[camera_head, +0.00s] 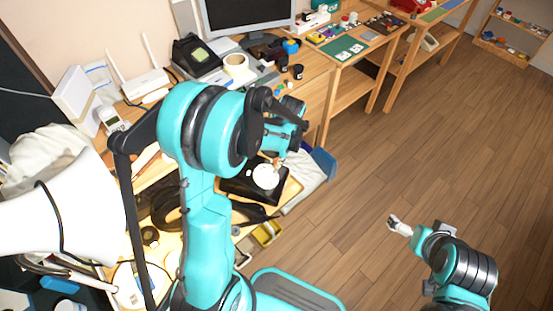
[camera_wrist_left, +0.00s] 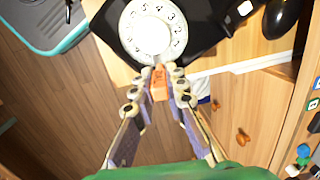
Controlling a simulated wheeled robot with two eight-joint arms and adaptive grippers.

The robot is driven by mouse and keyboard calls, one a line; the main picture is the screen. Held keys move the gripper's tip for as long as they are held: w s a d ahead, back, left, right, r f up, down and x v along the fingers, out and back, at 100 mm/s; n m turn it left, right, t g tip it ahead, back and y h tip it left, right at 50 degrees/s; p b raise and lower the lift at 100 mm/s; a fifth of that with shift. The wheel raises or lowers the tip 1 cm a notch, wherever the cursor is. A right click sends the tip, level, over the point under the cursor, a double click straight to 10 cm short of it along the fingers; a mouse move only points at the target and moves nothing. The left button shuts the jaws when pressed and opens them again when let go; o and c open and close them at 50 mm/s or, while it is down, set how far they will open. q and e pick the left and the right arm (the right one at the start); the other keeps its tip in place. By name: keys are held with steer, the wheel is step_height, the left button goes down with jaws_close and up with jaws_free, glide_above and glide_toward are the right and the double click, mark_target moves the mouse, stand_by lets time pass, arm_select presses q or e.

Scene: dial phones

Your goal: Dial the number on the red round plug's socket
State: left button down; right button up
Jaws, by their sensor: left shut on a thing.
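A black phone (camera_head: 238,187) with a white round dial (camera_head: 266,177) lies on the wooden desk below my left gripper (camera_head: 277,158). In the left wrist view the dial (camera_wrist_left: 152,32) shows digits around its rim, and part of the black base (camera_wrist_left: 205,30) shows. My left gripper (camera_wrist_left: 158,84) is shut on a small orange piece (camera_wrist_left: 158,83), whose far end is at the dial's lower edge; I cannot tell whether it touches. My right gripper (camera_head: 399,226) is over the floor, away from the desk; its opening is unclear. I cannot make out a red round plug or its socket.
A monitor (camera_head: 245,14), a white router (camera_head: 145,84), a cordless handset (camera_head: 112,119) and a tape roll (camera_head: 236,65) crowd the desk. Black cable coils lie left of the phone. A white lamp-like shape (camera_head: 70,205) is at left. The wooden floor (camera_head: 420,150) at right is clear.

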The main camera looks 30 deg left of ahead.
arm_select(q)
step_height(320, 180, up, 6)
steer(key=d+p, duration=0.2)
steer(key=p, duration=0.2)
steer(key=shift+w+d, duration=0.2)
steer(key=shift+d, duration=0.1)
